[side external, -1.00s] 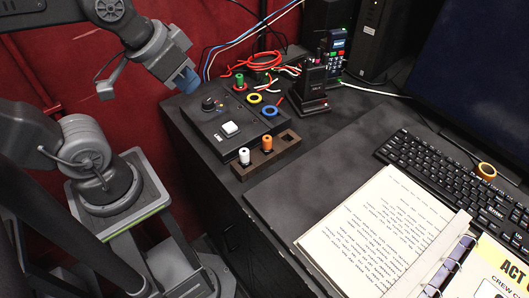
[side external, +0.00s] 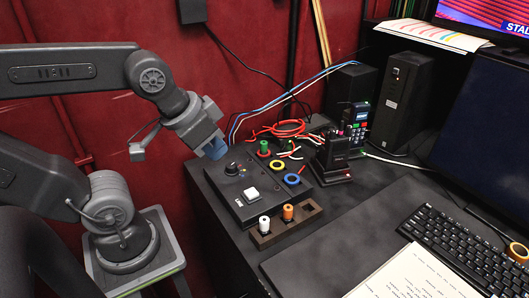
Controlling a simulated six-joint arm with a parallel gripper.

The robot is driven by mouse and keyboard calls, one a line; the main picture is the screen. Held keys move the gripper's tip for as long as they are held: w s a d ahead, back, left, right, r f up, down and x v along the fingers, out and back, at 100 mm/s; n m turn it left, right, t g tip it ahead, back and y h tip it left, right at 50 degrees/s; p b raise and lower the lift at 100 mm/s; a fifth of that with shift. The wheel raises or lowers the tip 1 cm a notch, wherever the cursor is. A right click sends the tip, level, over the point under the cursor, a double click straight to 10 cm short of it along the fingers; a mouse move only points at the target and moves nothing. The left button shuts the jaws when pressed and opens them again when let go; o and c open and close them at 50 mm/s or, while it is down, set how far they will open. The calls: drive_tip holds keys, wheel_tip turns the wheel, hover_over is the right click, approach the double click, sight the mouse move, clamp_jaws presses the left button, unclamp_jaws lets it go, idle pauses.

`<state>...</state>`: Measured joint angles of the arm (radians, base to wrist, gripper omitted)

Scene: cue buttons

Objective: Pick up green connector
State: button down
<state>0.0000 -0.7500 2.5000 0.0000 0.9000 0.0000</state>
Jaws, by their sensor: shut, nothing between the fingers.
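The green connector (side external: 264,148) stands upright at the back of the black control box (side external: 246,208), in or at a socket there. My gripper (side external: 214,150), with blue fingertips, is shut and empty. It is above the box's back left corner, to the left of the green connector and apart from it. A yellow ring (side external: 280,166) and a blue ring (side external: 292,180) mark the box top to the right of the green connector.
A wooden rack (side external: 302,223) in front holds a white connector (side external: 265,224) and an orange connector (side external: 288,212). The box also has a black knob (side external: 232,168) and a white button (side external: 251,193). Red cables (side external: 284,128) lie behind. A dark stand (side external: 334,158) is right.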

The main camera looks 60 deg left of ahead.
drive_tip(key=c, duration=1.9)
unclamp_jaws()
drive_tip(key=o, duration=1)
drive_tip(key=n+g+y, duration=0.3)
drive_tip(key=n, duration=0.6)
approach(264, 142)
drive_tip(key=shift+t, duration=0.3)
drive_tip(key=x, duration=1)
drive_tip(key=shift+s+f, duration=0.15)
drive_tip(key=shift+s, duration=0.15)
